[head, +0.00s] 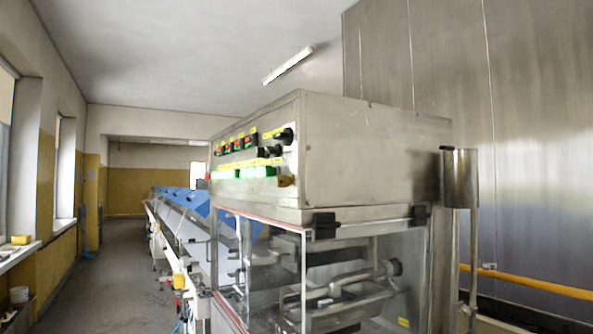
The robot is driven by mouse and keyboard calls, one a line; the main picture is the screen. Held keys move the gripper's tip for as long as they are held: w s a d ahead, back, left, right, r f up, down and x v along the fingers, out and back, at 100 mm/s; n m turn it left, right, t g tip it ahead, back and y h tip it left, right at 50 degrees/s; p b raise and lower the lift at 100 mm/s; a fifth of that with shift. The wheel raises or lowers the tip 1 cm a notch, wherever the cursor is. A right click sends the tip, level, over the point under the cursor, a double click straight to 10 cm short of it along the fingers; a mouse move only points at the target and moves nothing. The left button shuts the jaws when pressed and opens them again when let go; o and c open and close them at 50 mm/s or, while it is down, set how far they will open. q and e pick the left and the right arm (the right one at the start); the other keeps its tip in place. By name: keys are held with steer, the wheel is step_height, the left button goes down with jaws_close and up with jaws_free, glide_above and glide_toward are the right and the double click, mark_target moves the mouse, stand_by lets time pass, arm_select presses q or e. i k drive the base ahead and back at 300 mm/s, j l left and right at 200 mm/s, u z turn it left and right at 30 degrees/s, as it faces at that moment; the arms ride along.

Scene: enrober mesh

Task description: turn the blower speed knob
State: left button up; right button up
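The enrober's steel control cabinet (370,150) stands right of centre, its control panel (228,172) facing left and seen at a steep angle. A large black knob (285,136) sits at the panel's upper near corner. Smaller black knobs (273,151) are below it, and a yellowish-brown knob (285,181) is at the lower near corner. Rows of red, green and yellow controls (237,144) and green blocks (258,172) fill the rest. The labels are too small to read, so I cannot tell which knob is the blower speed knob. Neither of my grippers is in view.
Below the cabinet is a clear-walled enclosure (258,270) with metal parts inside. A long conveyor with blue covers (182,200) runs back from it. The grey floor aisle (110,270) on the left looks clear. A steel cylinder (460,178) and orange pipe (530,283) are at right.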

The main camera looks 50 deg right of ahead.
mark_target(275, 150)
steer(key=z, duration=1.75)
